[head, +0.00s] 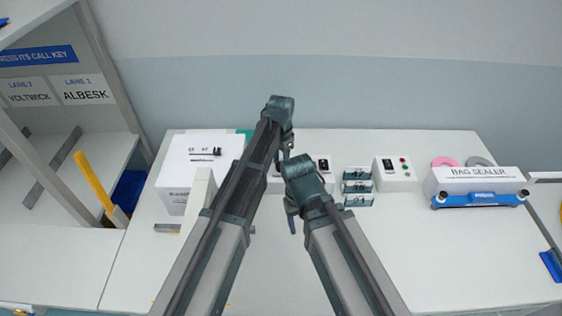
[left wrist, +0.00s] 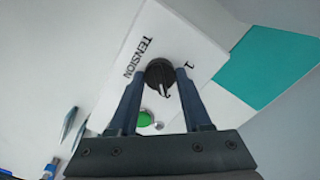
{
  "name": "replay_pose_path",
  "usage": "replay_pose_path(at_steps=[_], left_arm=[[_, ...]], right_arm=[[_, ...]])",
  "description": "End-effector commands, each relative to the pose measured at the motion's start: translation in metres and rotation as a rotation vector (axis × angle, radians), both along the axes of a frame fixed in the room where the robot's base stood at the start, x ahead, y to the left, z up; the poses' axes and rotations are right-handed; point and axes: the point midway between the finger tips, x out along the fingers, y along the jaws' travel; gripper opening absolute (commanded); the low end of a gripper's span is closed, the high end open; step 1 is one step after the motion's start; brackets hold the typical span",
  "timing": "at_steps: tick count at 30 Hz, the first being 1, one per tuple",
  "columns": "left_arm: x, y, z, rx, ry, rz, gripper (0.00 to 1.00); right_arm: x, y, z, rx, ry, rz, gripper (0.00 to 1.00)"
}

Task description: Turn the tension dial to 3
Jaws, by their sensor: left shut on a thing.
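The black tension dial (left wrist: 160,74) sits on a white box (left wrist: 165,38) marked TENSION in the left wrist view. A figure 1 is printed beside the dial, and its light pointer mark faces the lower edge of the picture. My left gripper (left wrist: 160,71) is shut on the dial, one finger on each side. In the head view my left gripper (head: 285,152) hangs over the middle of the bench, and the arms hide the dial. My right gripper (head: 292,217) is lower and nearer; its jaw opening cannot be made out.
A green button (left wrist: 148,117) is close below the dial. A large white box (head: 175,180) stands left of my arms. Stacked small boxes (head: 357,187), a white control box (head: 396,180) and a bag sealer (head: 475,183) stand right. The front right bench (head: 440,255) is clear.

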Motion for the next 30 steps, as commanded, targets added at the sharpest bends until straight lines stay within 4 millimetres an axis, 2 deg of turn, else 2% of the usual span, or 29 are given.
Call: replay_pose_path(at_steps=[1, 5, 6, 20, 26, 30], left_arm=[[0.0, 0.0, 0.0, 0.0, 0.0, -0.002, 0.52], [0.0, 0.0, 0.0, 0.0, 0.0, -0.001, 0.76], [0.0, 0.0, 0.0, 0.0, 0.0, -0.001, 0.79], [0.0, 0.0, 0.007, 0.0, 0.0, 0.0, 0.79], [0.0, 0.0, 0.026, 0.0, 0.0, 0.0, 0.79], [0.0, 0.0, 0.047, 0.0, 0.0, 0.0, 0.79]], right_arm=[[0.0, 0.0, 0.0, 0.0, 0.0, 0.0, 0.62], [0.0, 0.0, 0.0, 0.0, 0.0, 0.0, 0.62], [0.0, 0.0, 0.0, 0.0, 0.0, 0.0, 0.62], [0.0, 0.0, 0.007, 0.0, 0.0, 0.0, 0.62], [0.0, 0.0, 0.026, 0.0, 0.0, 0.0, 0.62], [0.0, 0.0, 0.047, 0.0, 0.0, 0.0, 0.62]])
